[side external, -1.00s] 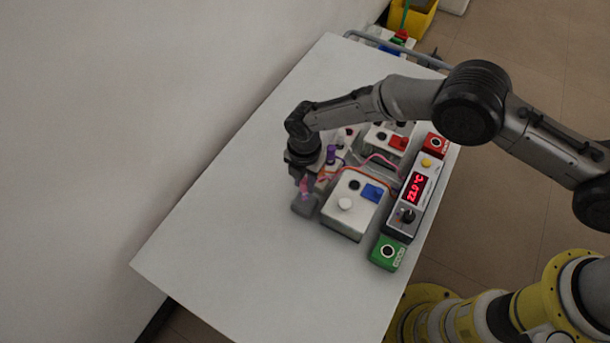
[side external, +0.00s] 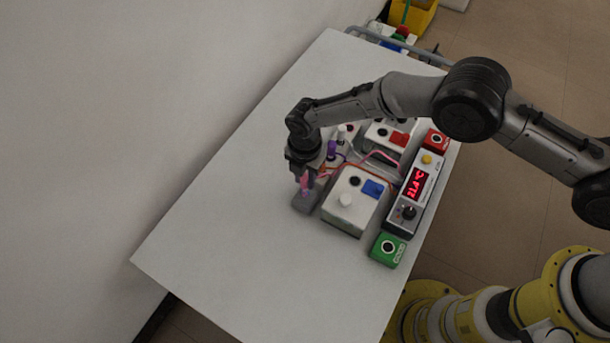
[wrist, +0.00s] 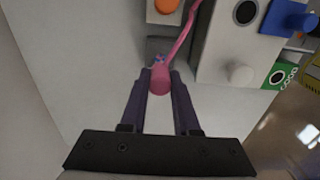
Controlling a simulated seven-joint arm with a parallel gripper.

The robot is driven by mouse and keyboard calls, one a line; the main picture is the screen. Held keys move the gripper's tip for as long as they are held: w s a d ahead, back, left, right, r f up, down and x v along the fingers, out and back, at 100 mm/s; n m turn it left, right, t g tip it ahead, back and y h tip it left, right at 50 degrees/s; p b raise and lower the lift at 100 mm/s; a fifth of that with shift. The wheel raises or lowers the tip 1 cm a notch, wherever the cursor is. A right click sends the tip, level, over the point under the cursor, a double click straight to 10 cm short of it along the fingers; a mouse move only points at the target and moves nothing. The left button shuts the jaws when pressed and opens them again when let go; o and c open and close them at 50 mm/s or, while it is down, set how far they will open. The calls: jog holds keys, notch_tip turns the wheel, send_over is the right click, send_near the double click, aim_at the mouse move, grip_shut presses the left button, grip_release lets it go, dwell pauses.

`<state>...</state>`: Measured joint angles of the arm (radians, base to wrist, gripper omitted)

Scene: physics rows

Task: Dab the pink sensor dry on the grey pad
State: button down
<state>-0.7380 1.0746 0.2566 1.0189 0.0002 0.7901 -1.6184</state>
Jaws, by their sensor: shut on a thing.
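My gripper (side external: 304,178) is shut on the pink sensor (side external: 305,185), just above or at the grey pad (side external: 305,202). In the wrist view, the sensor (wrist: 160,78) sits between the two fingertips (wrist: 160,84), with its pink cable running up and to the right. Part of the grey pad (wrist: 157,46) shows beyond the sensor in that view. I cannot tell whether the sensor's tip touches the pad.
A white box (side external: 352,203) with a white knob and blue lid stands right of the pad. A display unit (side external: 414,190) reads about 21.4 °C, between a green box (side external: 388,250) and a red box (side external: 436,140). The table's left and front are clear.

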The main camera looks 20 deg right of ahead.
jog(key=shift+s+f, duration=0.1)
jog(key=shift+f, duration=0.55)
dwell(1.4)
jog(key=shift+r, duration=3.15)
